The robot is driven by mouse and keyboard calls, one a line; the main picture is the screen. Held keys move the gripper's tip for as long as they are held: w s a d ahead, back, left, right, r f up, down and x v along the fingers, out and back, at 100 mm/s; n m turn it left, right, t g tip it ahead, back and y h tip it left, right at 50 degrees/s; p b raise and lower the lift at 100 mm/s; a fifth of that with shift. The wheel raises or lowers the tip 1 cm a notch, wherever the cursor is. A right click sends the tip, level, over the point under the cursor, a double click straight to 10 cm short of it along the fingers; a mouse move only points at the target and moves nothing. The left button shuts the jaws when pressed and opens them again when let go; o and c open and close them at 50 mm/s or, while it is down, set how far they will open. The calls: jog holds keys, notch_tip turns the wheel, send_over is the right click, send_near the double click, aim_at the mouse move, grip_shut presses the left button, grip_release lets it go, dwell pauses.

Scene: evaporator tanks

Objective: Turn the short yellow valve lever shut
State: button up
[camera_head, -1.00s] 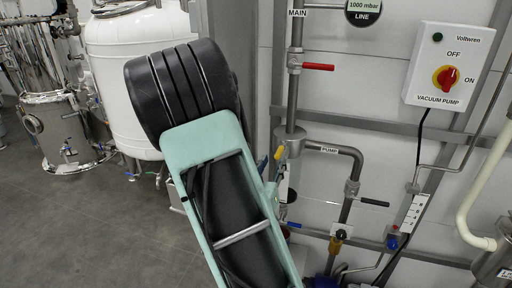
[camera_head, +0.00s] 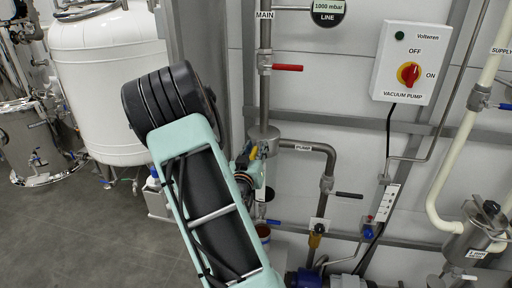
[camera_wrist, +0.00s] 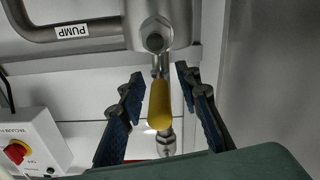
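The short yellow valve lever (camera_wrist: 159,104) is in the middle of the wrist view, on a small metal valve under a grey pipe body. It points along the valve's line, toward the metal fitting (camera_wrist: 166,143). My gripper (camera_wrist: 158,80) is open, with one blue-padded finger on each side of the lever and gaps between. In the head view only a small yellow bit of the lever (camera_head: 253,153) shows beside the pipe; my gripper (camera_head: 257,178) is mostly hidden there behind my arm.
A red-handled valve (camera_head: 287,68) sits on the main pipe above. A black-handled valve (camera_head: 348,195) is on the pump pipe to the right. The vacuum pump box (camera_head: 411,62) hangs on the wall. A white tank (camera_head: 108,82) stands at left.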

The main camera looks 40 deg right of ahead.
grip_shut()
